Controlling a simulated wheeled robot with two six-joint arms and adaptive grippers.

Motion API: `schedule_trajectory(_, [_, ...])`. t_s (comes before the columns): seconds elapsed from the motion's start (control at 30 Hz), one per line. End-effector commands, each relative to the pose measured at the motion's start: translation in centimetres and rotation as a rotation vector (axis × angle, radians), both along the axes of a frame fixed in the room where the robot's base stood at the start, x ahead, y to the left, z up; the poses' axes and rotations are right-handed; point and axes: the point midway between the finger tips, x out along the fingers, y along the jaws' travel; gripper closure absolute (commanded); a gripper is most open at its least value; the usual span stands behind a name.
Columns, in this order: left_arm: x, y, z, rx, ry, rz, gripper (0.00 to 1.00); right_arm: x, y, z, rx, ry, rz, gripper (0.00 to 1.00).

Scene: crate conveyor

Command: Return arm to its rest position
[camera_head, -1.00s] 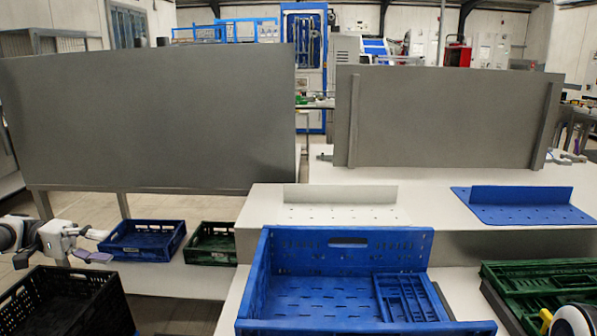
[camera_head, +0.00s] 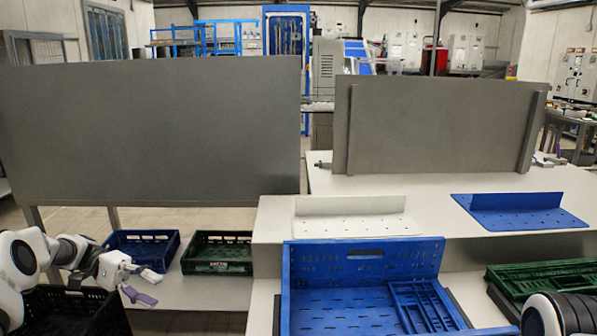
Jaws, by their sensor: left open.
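My left gripper (camera_head: 146,281) is at the lower left, at the end of a white and grey arm coming in from the left. Its fingers are apart and nothing is between them. It is in front of a small blue crate (camera_head: 165,262) on the low white surface and covers part of it. A black crate (camera_head: 75,315) is below the arm, partly hidden by it. Part of my right arm (camera_head: 560,315) shows at the lower right corner. The right gripper is out of view.
A large blue crate (camera_head: 287,290) holding a folded blue crate (camera_head: 430,305) stands at the front centre. A dark green crate (camera_head: 218,267) sits right of the small blue one. Green folded crates (camera_head: 545,278) lie at right. Grey panels (camera_head: 150,130) stand behind.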

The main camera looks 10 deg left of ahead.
Motion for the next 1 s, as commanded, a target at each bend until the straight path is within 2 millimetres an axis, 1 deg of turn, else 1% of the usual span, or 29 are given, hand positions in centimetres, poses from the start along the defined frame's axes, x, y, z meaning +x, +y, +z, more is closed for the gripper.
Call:
schedule_trajectory(0.03, [-0.1,-2.2,-0.9,0.019,0.052,-0.030,0.52,0.0,0.0,0.8,0.000,0.000,0.000,0.60])
schedule_trajectory(0.07, [-0.3,-3.6,-1.9,0.037,0.085,-0.048,0.52,0.0,0.0,1.1,0.000,0.000,0.000,0.60])
schedule_trajectory(0.13, [-1.1,-7.1,-4.6,0.096,0.171,-0.087,0.52,0.0,0.0,1.7,0.000,0.000,-0.001,0.60])
schedule_trajectory(0.17, [-1.7,-8.7,-6.0,0.129,0.211,-0.106,0.52,0.0,0.0,2.1,0.000,0.000,-0.001,0.60])
schedule_trajectory(0.2, [-2.9,-10.9,-8.1,0.183,0.266,-0.134,0.52,0.0,0.0,2.5,0.000,0.000,-0.001,0.60])
schedule_trajectory(0.23, [-4.0,-12.6,-9.8,0.231,0.307,-0.155,0.52,0.0,0.0,2.9,0.000,0.000,-0.001,0.60])
schedule_trajectory(0.27, [-5.5,-14.2,-11.5,0.285,0.348,-0.180,0.52,0.0,0.0,3.2,0.000,0.000,-0.001,0.60])
schedule_trajectory(0.3, [-7.7,-16.0,-13.8,0.362,0.395,-0.212,0.52,0.0,0.0,3.7,0.000,0.000,-0.001,0.60])
schedule_trajectory(0.37, [-11.7,-18.3,-17.0,0.489,0.451,-0.264,0.52,0.0,0.0,4.3,0.000,0.000,-0.001,0.60])
schedule_trajectory(0.4, [-14.6,-19.3,-18.9,0.579,0.474,-0.302,0.52,0.0,0.0,4.7,0.000,0.000,-0.001,0.60])
schedule_trajectory(0.47, [-19.4,-20.3,-21.5,0.721,0.489,-0.360,0.52,0.0,0.0,5.2,0.000,0.000,-0.001,0.60])
schedule_trajectory(0.5, [-22.7,-20.5,-22.8,0.820,0.481,-0.402,0.52,0.0,0.0,5.6,0.000,0.000,-0.001,0.60])
schedule_trajectory(0.6, [-29.5,-19.7,-24.8,1.029,0.398,-0.479,0.52,0.0,0.0,6.1,0.000,0.000,-0.001,0.60])
schedule_trajectory(0.7, [-33.7,-18.6,-25.5,1.179,0.251,-0.510,0.52,0.0,0.0,6.4,0.000,0.000,-0.001,0.60])
schedule_trajectory(0.77, [-34.8,-18.1,-25.5,1.242,0.138,-0.490,0.52,0.0,0.0,6.3,0.000,0.000,-0.001,0.60])
schedule_trajectory(0.83, [-34.8,-17.8,-25.4,1.285,0.010,-0.421,0.52,0.0,0.0,6.2,0.000,0.000,-0.001,0.60])
schedule_trajectory(0.87, [-34.4,-17.8,-25.4,1.297,-0.042,-0.383,0.52,0.0,0.0,6.2,0.000,0.000,-0.001,0.60])
schedule_trajectory(0.93, [-32.6,-17.9,-25.5,1.317,-0.152,-0.289,0.52,0.0,0.0,6.1,0.000,0.000,-0.001,0.60])
schedule_trajectory(1.0, [-30.2,-18.0,-25.8,1.332,-0.239,-0.201,0.52,0.0,0.0,6.2,0.000,0.000,-0.001,0.60])
